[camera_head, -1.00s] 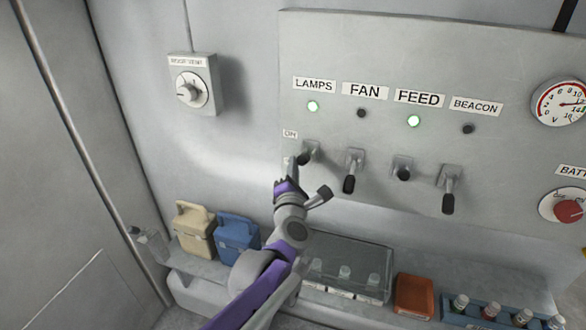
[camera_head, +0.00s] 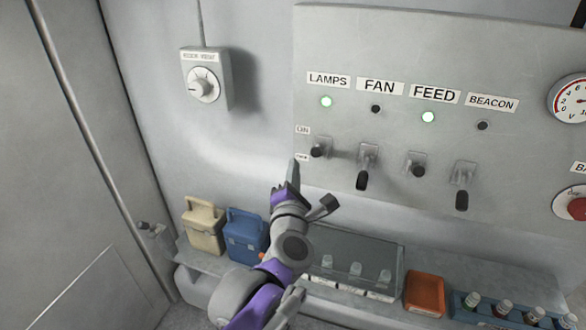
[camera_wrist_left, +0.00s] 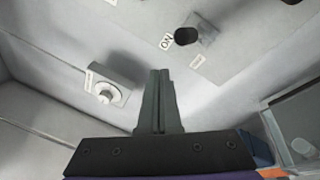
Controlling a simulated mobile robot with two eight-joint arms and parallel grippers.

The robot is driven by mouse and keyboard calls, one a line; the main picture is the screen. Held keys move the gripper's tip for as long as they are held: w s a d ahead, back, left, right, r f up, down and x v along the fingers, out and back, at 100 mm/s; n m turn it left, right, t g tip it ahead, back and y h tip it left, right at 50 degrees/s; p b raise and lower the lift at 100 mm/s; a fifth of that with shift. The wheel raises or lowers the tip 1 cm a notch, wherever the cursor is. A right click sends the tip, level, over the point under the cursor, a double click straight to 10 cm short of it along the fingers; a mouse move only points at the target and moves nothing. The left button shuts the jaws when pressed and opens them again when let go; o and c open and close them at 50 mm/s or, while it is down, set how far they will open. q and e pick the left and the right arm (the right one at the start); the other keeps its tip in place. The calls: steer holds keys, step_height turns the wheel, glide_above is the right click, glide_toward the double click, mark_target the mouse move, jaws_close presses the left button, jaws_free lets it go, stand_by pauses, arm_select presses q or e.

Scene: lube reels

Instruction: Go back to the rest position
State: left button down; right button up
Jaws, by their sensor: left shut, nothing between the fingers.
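My left gripper (camera_head: 293,172) is shut and empty, below and a little left of the LAMPS lever (camera_head: 319,149), and it looks apart from it. In the left wrist view the closed fingers (camera_wrist_left: 160,100) point up at the wall, with a black lever knob (camera_wrist_left: 186,36) above and to the right. The LAMPS light (camera_head: 326,102) and the FEED light (camera_head: 428,117) glow green. The FAN light (camera_head: 376,109) and BEACON light (camera_head: 482,125) are dark. The FAN lever (camera_head: 363,176) and BEACON lever (camera_head: 462,195) hang down. My right gripper is not in view.
A dial box (camera_head: 204,83) is on the wall at left. Below the panel, a ledge holds a beige can (camera_head: 203,229), a blue can (camera_head: 245,238), a clear-lidded case (camera_head: 355,258), an orange box (camera_head: 424,293) and a rack of bottles (camera_head: 505,312).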

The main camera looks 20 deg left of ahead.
arm_select(q)
steer(key=shift+s+d+r, duration=0.15)
steer(key=shift+s+r, duration=0.25)
steer(key=shift+s, duration=0.25)
steer(key=s+d+f+m+g+h, duration=0.3)
steer(key=s+f+m+h, duration=0.15)
steer(key=f+m, duration=0.4)
steer(key=s+d+f+m+g+h, duration=0.25)
steer(key=s+f+m, duration=0.25)
steer(key=m, duration=0.6)
steer(key=s+a+f+m+g+y, duration=0.1)
steer(key=s+a+f+m+g, duration=0.2)
steer(key=s+f, duration=0.4)
steer(key=s+a+f+m+g+y, duration=0.1)
steer(key=s+a+f+m+g, duration=0.3)
steer(key=s, duration=0.4)
step_height(320, 180, down, 3)
steer(key=shift+a+r+m+y, duration=0.1)
steer(key=shift+a+m+y, duration=0.15)
steer(key=shift+m, duration=0.5)
